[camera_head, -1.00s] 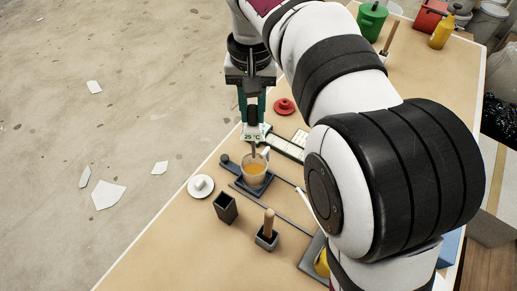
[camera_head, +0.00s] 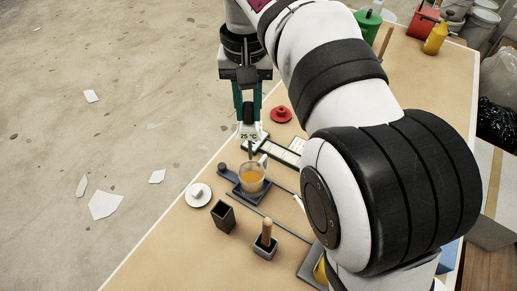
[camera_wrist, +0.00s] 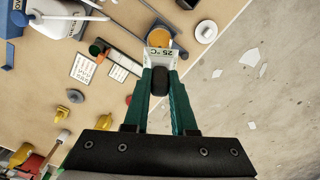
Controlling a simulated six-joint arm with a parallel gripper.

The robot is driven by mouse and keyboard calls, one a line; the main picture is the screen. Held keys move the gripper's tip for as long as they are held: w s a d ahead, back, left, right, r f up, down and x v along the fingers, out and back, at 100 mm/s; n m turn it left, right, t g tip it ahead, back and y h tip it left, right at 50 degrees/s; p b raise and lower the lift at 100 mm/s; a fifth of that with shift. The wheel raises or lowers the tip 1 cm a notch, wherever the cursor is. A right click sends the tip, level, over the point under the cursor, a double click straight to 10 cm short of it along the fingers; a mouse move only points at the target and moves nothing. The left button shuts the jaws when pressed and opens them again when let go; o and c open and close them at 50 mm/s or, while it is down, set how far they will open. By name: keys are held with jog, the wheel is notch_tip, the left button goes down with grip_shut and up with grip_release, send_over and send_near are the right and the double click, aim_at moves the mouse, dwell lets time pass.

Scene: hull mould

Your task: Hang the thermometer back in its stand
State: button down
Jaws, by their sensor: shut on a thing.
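The thermometer (camera_head: 248,136) has a white head reading 25 °C and a thin dark probe pointing down. My gripper (camera_head: 249,120), with green fingers, is shut on its head. The head also shows between the fingertips in the wrist view (camera_wrist: 160,51). A clear cup (camera_head: 252,180) of orange liquid stands on a dark base just below the probe. The probe's end is at or just above the cup's rim; I cannot tell whether it is inside. A dark, square, open-topped holder (camera_head: 223,217) stands in front of the cup; I cannot tell whether it is the stand.
A red knobbed disc (camera_head: 281,114) lies behind. A wooden-handled tool (camera_head: 266,235) stands in a dark holder at the front. The table's left edge is close by.

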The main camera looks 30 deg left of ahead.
jog(key=s+r+n, duration=0.3)
jog(key=s+n, duration=0.8)
jog(key=s, duration=0.1)
notch_tip(320, 180, down, 18)
jog(key=shift+s+n, duration=0.15)
jog(key=shift+n, duration=0.25)
jog(key=shift+f, duration=0.1)
jog(key=c, duration=0.7)
grip_release()
jog(key=shift+c, duration=0.2)
